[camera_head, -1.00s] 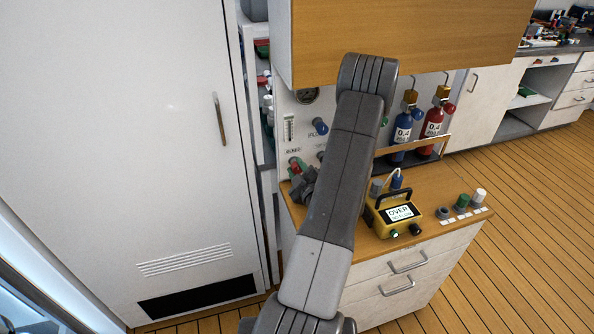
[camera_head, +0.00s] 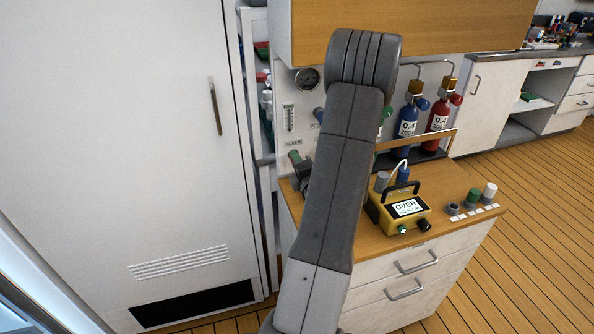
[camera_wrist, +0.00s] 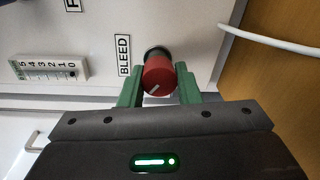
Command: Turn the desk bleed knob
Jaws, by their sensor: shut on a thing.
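The red bleed knob (camera_wrist: 157,77) has a white pointer line and sits on the white panel beside a "BLEED" label (camera_wrist: 123,55). In the wrist view my gripper (camera_wrist: 159,73) has its two green fingers on either side of the knob, shut on it. The pointer line slants in the picture. In the head view a green fingertip of my gripper (camera_head: 295,157) shows at the panel's lower left, and the knob is hidden there.
A yellow meter (camera_head: 399,214) reading "OVER" stands on the wooden desktop (camera_head: 440,187). Blue (camera_head: 406,125) and red (camera_head: 438,118) bottles stand behind it. A flow gauge (camera_wrist: 49,68) is on the panel. A white hose (camera_wrist: 265,38) runs near the knob in the wrist view.

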